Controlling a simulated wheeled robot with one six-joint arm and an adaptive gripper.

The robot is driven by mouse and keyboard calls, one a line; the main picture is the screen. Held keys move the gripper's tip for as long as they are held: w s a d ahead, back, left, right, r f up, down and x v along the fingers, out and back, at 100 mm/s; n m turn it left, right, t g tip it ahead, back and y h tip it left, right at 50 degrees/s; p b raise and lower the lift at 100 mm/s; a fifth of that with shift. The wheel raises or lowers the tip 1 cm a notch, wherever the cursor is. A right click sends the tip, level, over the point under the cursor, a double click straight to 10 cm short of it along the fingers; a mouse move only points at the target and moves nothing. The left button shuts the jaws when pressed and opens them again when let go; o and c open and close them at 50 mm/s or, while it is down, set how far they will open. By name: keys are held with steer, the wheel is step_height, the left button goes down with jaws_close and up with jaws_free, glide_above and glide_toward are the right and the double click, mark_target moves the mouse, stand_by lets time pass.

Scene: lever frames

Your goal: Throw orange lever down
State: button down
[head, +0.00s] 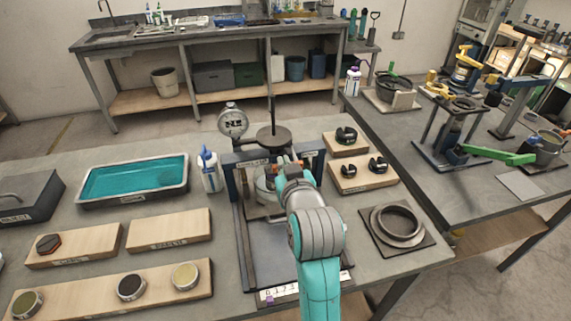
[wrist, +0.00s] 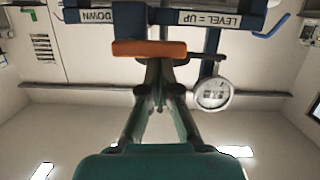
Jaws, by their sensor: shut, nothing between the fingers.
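In the wrist view, the orange lever (wrist: 155,48) is a short, level orange bar below a dark blue crossbeam (wrist: 225,18) that carries the labels "DOWN" and "LEVEL = UP". My gripper (wrist: 160,80) has its fingers together, with their tips just under the lever in the picture. Nothing is held. I cannot tell whether the tips touch the lever. In the head view, my arm reaches into the dark press frame (head: 243,195) and hides the fingertips; I cannot make out the lever there.
A round dial gauge (head: 232,120) stands at the frame's upper left and also shows in the wrist view (wrist: 212,93). A white bottle (head: 208,170) and teal-filled tray (head: 133,181) are left of the frame. Wooden blocks (head: 363,178) and a ring on a plate (head: 397,225) are right.

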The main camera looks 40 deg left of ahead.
steer(key=shift+s+f+n, duration=0.1)
steer(key=shift+f+n, duration=0.15)
steer(key=shift+n, duration=0.05)
steer(key=f+n+t, duration=0.1)
steer(key=f+n, duration=0.1)
steer(key=n, duration=0.2)
steer(key=f+n+t, duration=0.1)
steer(key=n+t, duration=0.1)
steer(key=n, duration=0.2)
steer(key=w+f+n+t+h, duration=0.1)
steer(key=f+n, duration=0.1)
steer(key=n, duration=0.3)
steer(key=shift+d+f, duration=0.3)
stand_by(0.6)
steer(key=shift+f, duration=0.1)
stand_by(0.3)
